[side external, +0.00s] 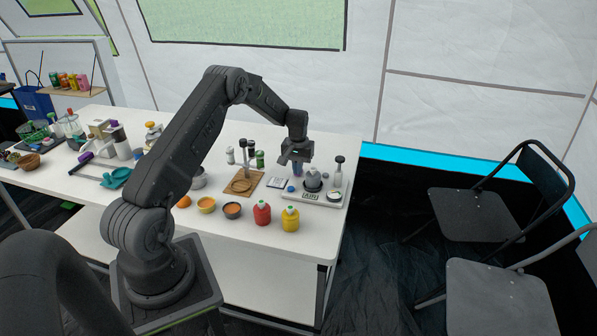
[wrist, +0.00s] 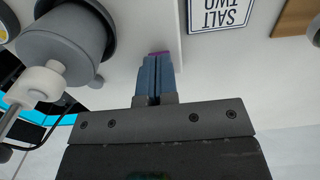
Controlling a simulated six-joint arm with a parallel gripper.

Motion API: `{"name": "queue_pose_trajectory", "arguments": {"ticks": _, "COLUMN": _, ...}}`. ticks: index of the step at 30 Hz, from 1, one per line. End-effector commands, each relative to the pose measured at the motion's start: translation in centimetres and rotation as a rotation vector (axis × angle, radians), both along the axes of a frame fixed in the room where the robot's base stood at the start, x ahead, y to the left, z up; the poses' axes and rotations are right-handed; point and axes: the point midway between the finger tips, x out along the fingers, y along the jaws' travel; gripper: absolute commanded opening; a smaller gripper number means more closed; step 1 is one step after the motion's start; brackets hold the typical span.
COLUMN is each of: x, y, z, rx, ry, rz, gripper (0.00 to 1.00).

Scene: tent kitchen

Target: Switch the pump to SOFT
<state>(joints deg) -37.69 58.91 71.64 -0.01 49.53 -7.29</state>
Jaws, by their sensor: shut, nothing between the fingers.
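The pump (side external: 313,179) is a grey, rounded unit on a white base labelled AIR (side external: 311,196), at the right end of the table. In the wrist view its grey cylinder (wrist: 62,45) fills the upper left, with a pale fitting (wrist: 42,85) on its side. My gripper (side external: 297,170) is shut and empty, pointing down just behind and left of the pump body. In the wrist view its blue fingertips (wrist: 155,70) are together beside the cylinder, over the white base. A small purple piece (wrist: 159,53) shows just beyond the tips; contact cannot be told. No SOFT mark is readable.
A gauge (side external: 333,196) and a dark-topped bottle (side external: 338,172) stand at the pump's right. A wooden board (side external: 243,184) lies left.

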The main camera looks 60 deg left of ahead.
Motion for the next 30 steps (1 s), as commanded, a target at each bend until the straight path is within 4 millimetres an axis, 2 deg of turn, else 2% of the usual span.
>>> {"name": "queue_pose_trajectory", "arguments": {"ticks": 12, "x": 0.0, "y": 0.0, "z": -0.3, "rx": 0.001, "ry": -0.001, "rz": 0.000, "gripper": 0.00}}
{"name": "queue_pose_trajectory", "arguments": {"ticks": 30, "x": 0.0, "y": 0.0, "z": 4.3, "rx": 0.002, "ry": -0.002, "rz": 0.000, "gripper": 0.00}}
